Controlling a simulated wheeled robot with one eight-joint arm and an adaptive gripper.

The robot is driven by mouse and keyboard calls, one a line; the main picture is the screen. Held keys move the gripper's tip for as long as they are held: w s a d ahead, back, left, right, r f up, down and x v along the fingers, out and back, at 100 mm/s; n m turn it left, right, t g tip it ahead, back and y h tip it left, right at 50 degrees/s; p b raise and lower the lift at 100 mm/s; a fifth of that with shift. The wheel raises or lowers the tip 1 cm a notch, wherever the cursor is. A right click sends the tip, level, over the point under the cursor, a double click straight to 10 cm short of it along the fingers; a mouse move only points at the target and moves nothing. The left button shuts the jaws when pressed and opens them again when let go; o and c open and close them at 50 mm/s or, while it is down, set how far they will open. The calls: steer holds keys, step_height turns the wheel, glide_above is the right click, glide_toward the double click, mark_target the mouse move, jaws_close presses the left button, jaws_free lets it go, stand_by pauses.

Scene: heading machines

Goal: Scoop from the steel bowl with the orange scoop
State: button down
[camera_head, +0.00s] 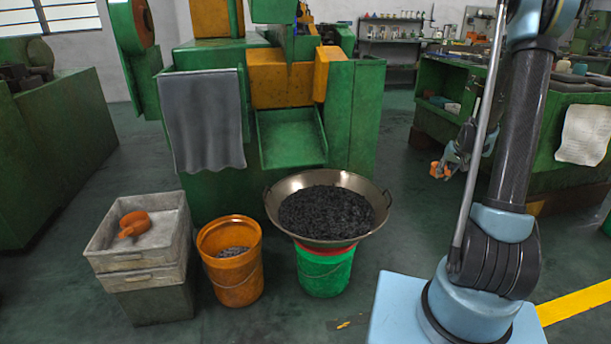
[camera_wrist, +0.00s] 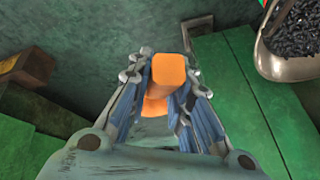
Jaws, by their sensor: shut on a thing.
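The wide steel bowl (camera_head: 377,222) stands on a green bucket and holds a heap of dark small pieces. An orange scoop (camera_head: 133,225) lies in the grey crate at the left. My gripper (camera_head: 447,165) is far to the right of the crate, in front of the right-hand green bench. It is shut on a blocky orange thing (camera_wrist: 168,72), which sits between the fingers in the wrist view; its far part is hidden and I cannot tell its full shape. A steel rim with dark pieces (camera_wrist: 285,67) shows at the upper right there, apart from my gripper.
The grey crate (camera_head: 140,279) holds pale material. An orange bucket (camera_head: 234,285) with grey pieces stands between it and the bowl's green bucket (camera_head: 325,270). A green machine (camera_head: 350,125) with a grey cloth (camera_head: 203,120) rises behind. The right-hand bench (camera_head: 545,150) lies behind my arm.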

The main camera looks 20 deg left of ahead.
steer(key=s+a+m+g+h, duration=0.1)
steer(key=s+a+m, duration=0.2)
steer(key=a, duration=1.1)
steer(key=s+a+m, duration=0.2)
steer(key=s+a, duration=0.1)
steer(key=a, duration=1)
steer(key=s+a+m+g+h, duration=0.1)
steer(key=s+a+m, duration=0.25)
steer(key=a, duration=1.05)
steer(key=s+a+m+g, duration=0.1)
steer(key=s+a+m, duration=0.3)
steer(key=s+a, duration=0.8)
steer(key=w+d+f, duration=0.2)
steer(key=w+f, duration=0.1)
steer(key=f, duration=1.3)
step_height(320, 180, up, 14)
steer(key=a+t+h, duration=0.1)
steer(key=a, duration=0.1)
steer(key=shift+s+n, duration=0.35)
steer(key=shift+s, duration=0.05)
